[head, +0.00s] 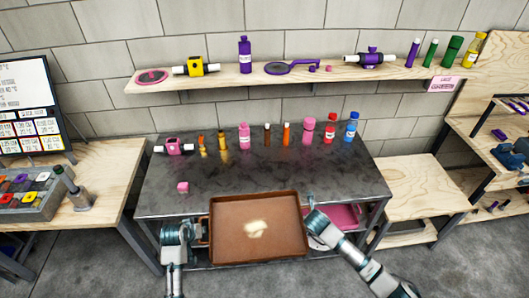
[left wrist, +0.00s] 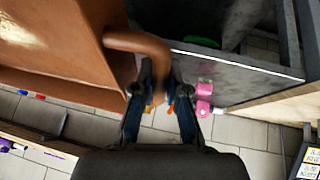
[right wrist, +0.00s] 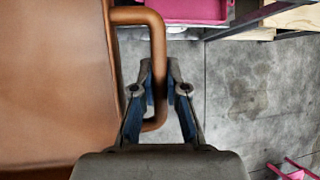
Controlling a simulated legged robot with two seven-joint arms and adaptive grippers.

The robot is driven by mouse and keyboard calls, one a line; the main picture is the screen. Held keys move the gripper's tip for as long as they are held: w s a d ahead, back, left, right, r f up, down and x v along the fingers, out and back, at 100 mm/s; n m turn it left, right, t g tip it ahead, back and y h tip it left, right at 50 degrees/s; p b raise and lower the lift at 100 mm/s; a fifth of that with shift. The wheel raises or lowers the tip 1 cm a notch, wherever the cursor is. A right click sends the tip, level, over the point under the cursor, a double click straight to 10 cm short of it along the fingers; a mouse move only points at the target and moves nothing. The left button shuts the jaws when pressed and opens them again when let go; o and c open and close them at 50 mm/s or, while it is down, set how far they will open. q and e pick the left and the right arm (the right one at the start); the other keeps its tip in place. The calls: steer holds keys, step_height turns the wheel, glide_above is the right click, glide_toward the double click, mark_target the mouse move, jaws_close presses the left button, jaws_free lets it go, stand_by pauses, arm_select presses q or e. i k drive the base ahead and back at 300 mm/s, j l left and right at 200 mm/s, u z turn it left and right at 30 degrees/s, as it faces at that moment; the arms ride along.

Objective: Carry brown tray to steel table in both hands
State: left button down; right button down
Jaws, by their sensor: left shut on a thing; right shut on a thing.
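The brown tray (head: 285,247) is held level in front of the steel table (head: 330,172), its far edge overlapping the table's front edge in the head view. A pale patch (head: 256,229) lies on its floor. My left gripper (head: 200,229) is at the tray's left side; in the left wrist view it (left wrist: 160,90) is shut on the tray's brown handle (left wrist: 135,42). My right gripper (head: 310,222) is at the right side; in the right wrist view it (right wrist: 160,85) is shut on the other handle (right wrist: 157,40). The tray hides part of the table's lower shelf.
Several bottles and tubes stand along the table's back, with a pink block (head: 183,187) at front left. The table's front middle is bare. A pink bin (head: 347,216) sits below. Wooden benches (head: 95,180) flank both sides; a wooden shelf (head: 225,82) hangs above.

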mark_target(273, 176)
steer(key=i+l, duration=0.2)
steer(key=i, duration=0.2)
steer(key=i+l, duration=0.2)
steer(key=i, duration=0.2)
steer(key=i+l, duration=0.2)
steer(key=i, duration=0.2)
